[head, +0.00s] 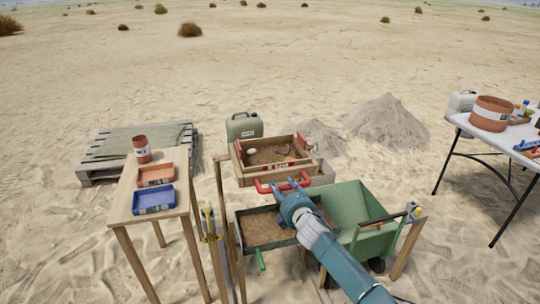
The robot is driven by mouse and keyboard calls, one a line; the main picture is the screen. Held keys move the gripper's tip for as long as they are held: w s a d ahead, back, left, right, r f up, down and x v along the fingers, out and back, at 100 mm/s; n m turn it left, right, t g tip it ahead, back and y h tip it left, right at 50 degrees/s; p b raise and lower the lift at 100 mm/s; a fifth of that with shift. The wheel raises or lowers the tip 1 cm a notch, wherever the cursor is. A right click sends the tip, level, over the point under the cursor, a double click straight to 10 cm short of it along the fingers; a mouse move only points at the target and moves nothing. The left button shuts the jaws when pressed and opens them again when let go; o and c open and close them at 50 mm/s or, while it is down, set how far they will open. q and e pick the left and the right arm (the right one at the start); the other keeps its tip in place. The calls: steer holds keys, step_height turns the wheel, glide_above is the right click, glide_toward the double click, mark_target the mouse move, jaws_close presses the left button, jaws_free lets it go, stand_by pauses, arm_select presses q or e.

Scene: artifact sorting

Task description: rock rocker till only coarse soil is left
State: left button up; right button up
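The rocker (240,160) is a wooden box on a wooden frame in the middle of the head view. Brown soil (265,157) covers its floor, with a pale lump (251,152) and a reddish-brown piece (284,150) on top. A red handle (263,188) sticks out of its front. My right gripper (290,185) is at this handle, its fingers apart and overlapping the bar; its grip is unclear. Under the rocker, a green-edged tray (241,240) holds fine brown soil (264,228), partly hidden by my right arm. My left gripper is not in view.
A green wheelbarrow (350,200) stands right of the tray. A wooden table (122,204) at left bears an orange tray (156,175), a blue tray (154,199) and a brown pot (142,150). A jerrycan (244,126) and soil heaps (388,122) stand behind. A white table (466,122) is at right.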

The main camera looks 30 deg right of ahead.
steer(key=shift+d, duration=0.4)
steer(key=shift+s+a+r+p, duration=0.1)
steer(key=shift+s+p, duration=0.25)
steer(key=shift+p, duration=0.05)
steer(key=p+v, duration=0.2)
steer(key=v, duration=0.2)
steer(key=shift+s+r, duration=0.2)
steer(key=shift+r, duration=0.05)
steer(key=p+v, duration=0.1)
steer(key=v, duration=0.1)
steer(key=shift+s+a+p, duration=0.1)
steer(key=shift+s+p, duration=0.25)
steer(key=shift+s, duration=0.05)
